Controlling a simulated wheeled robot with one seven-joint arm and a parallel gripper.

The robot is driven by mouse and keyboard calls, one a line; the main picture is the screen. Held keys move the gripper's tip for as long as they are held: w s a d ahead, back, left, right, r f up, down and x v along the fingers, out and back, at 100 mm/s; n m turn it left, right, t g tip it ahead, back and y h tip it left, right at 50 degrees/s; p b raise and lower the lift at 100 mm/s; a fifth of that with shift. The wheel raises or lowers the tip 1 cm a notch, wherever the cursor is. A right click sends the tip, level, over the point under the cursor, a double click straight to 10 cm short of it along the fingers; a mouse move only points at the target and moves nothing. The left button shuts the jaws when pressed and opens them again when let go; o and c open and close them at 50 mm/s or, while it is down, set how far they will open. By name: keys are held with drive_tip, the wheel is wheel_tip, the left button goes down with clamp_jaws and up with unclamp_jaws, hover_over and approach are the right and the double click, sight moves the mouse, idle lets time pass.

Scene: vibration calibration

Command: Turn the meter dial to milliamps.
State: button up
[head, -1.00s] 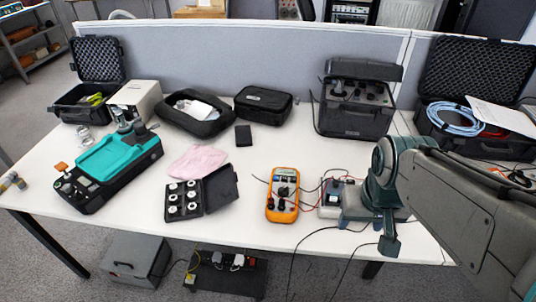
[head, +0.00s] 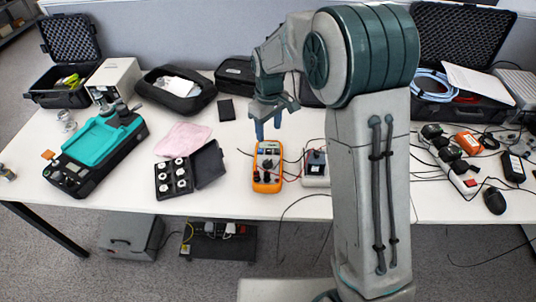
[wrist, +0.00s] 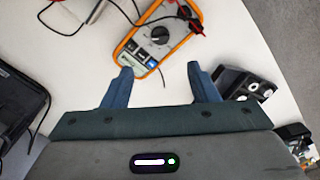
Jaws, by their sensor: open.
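The orange meter (head: 267,172) lies on the white table in the head view, with a dark dial near its middle and leads plugged in. In the wrist view the meter (wrist: 128,48) lies beyond my fingertips, and its round dial (wrist: 160,35) is in clear sight. My gripper (head: 268,129) points down above the far end of the meter. In the wrist view my gripper (wrist: 159,72) is open, with two blue fingers apart and nothing between them. The dial's markings are too small to read.
A small device with red and black leads (head: 315,165) sits right of the meter. An open black case of round weights (head: 175,177) lies to its left. Loose cables run beside the meter. The table (head: 225,135) is bare left of my gripper.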

sight(268, 160)
wheel_tip(268, 160, down, 14)
drive_tip(key=shift+w+a+f+p, duration=0.1)
drive_tip(key=shift+a+p, duration=0.05)
drive_tip(key=shift+p, duration=0.5)
drive_tip(key=c, duration=1)
